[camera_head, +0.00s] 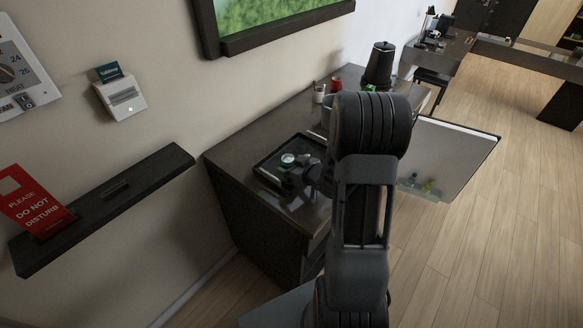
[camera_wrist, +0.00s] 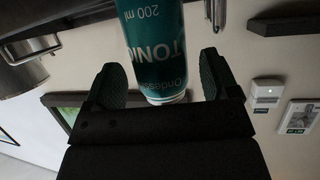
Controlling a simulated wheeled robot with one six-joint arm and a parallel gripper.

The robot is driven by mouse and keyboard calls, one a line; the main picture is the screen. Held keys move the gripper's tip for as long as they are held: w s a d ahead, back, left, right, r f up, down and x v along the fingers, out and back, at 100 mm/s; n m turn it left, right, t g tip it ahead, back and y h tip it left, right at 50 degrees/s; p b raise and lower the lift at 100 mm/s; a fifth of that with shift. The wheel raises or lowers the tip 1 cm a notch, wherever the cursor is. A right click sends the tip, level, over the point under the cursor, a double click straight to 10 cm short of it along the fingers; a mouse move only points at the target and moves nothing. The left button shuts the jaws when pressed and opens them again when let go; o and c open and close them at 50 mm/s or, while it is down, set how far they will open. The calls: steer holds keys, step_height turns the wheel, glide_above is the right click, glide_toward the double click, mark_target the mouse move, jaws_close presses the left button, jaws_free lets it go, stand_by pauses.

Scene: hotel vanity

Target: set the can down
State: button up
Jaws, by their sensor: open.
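A teal tonic can (camera_wrist: 155,50) fills the upper middle of the wrist view, its lettering upside down and its silver rim towards my gripper. My gripper (camera_wrist: 160,80) is open, with one dark finger on each side of the can and narrow gaps showing. The far end of the can is cut off by the frame, so I cannot see what it rests on. In the head view my arm covers much of the dark counter (camera_head: 236,147), and I cannot make out the can there. A black tray (camera_head: 262,171) lies on the counter, with a small shiny round item on it.
A black kettle (camera_head: 380,65), a pale cup (camera_head: 319,93) and a red item (camera_head: 336,85) stand at the counter's far end. An open door (camera_head: 455,150) with small bottles juts out right. A wall shelf (camera_head: 110,205) holds a red sign (camera_head: 33,203). Floor at right is clear.

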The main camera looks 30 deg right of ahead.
steer(key=shift+r, duration=0.25)
steer(key=b+v, duration=0.3)
steer(key=v, duration=0.9)
step_height(320, 180, up, 6)
steer(key=w+m+g+h, duration=0.2)
steer(key=m+g+h, duration=0.1)
steer(key=h, duration=0.4)
steer(key=s+a+r+g+y, duration=0.1)
steer(key=s+a+g+y, duration=0.2)
steer(key=s+a, duration=0.8)
steer(key=a+g, duration=0.2)
steer(key=shift+s+a+r+g, duration=0.15)
steer(key=shift+a+r+g, duration=0.1)
steer(key=shift+a+g, duration=0.15)
steer(key=shift+c, duration=0.2)
